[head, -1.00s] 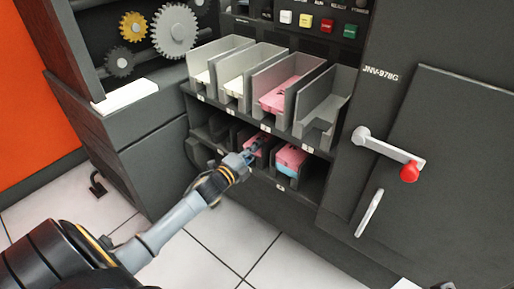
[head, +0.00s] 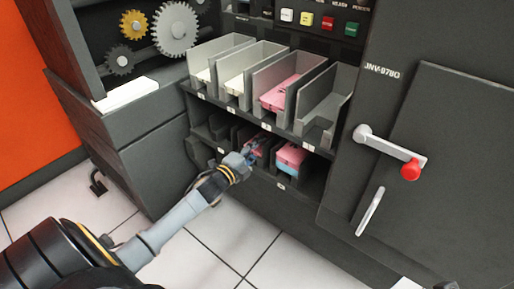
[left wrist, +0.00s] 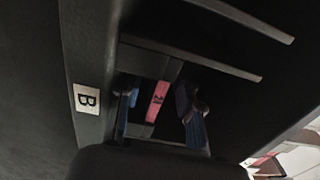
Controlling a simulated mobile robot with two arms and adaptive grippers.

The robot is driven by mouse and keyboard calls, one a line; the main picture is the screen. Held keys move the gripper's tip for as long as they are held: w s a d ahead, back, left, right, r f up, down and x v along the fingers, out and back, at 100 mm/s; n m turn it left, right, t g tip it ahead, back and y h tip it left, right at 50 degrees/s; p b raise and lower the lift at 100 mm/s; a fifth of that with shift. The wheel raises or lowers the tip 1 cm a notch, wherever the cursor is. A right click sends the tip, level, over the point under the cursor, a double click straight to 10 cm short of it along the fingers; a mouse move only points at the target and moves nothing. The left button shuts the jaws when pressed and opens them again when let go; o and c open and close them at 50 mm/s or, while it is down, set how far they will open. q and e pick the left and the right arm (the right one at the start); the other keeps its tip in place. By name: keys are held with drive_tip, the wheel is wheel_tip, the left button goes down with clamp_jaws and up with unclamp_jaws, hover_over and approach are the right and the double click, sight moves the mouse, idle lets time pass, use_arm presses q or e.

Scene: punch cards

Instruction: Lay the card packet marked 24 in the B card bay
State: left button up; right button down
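The pink card packet marked 24 (left wrist: 157,101) sits inside a dark bay, its end facing my left wrist camera. The B label (left wrist: 87,99) shows on the bay's frame beside it. My left gripper (left wrist: 163,108) has its blue fingers spread on both sides of the packet, with gaps visible, so it looks open. In the head view my left gripper (head: 249,155) is at the mouth of a lower-row bay, and a little of the pink packet (head: 259,146) shows past the fingers. My right gripper is not in view.
A pink and blue packet (head: 290,158) lies in the lower bay to the right. Upper bays hold cream cards (head: 238,84) and a pink packet (head: 279,95); the upper right bay (head: 325,112) looks empty. A red-knobbed lever (head: 410,169) sticks out at right.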

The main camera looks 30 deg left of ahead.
use_arm(q)
drive_tip(key=s, duration=1.2)
drive_tip(key=shift+a, duration=0.45)
drive_tip(key=shift+f, duration=0.1)
